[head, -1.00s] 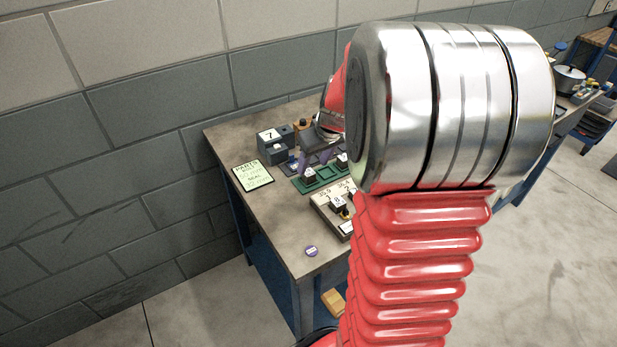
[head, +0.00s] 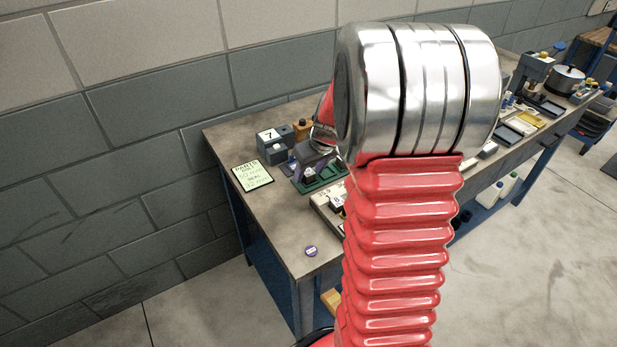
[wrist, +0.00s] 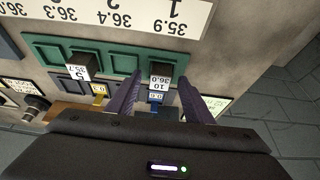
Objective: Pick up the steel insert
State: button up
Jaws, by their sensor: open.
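Two small dark blocks with white number labels sit in slots of a green tray (wrist: 110,62). The block labelled 36.0 and 10 (wrist: 160,74) is between my gripper's purple fingers in the wrist view; gaps show on both sides of it. The block labelled 35.7 and 5 (wrist: 78,68) is left of the fingers. I cannot tell from looks alone which is the steel insert. My gripper (wrist: 163,88) is open and empty above the tray. In the head view my gripper (head: 309,168) is over the green tray (head: 325,183), partly hidden by my arm.
A pale board with printed numbers (wrist: 120,18) lies beside the tray. A grey block labelled 7 (head: 271,141) and a green parts card (head: 252,175) are to the left on the bench. The bench's left front is mostly clear.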

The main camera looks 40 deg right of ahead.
jog(key=shift+c, duration=0.5)
grip_shut()
dwell(0.3)
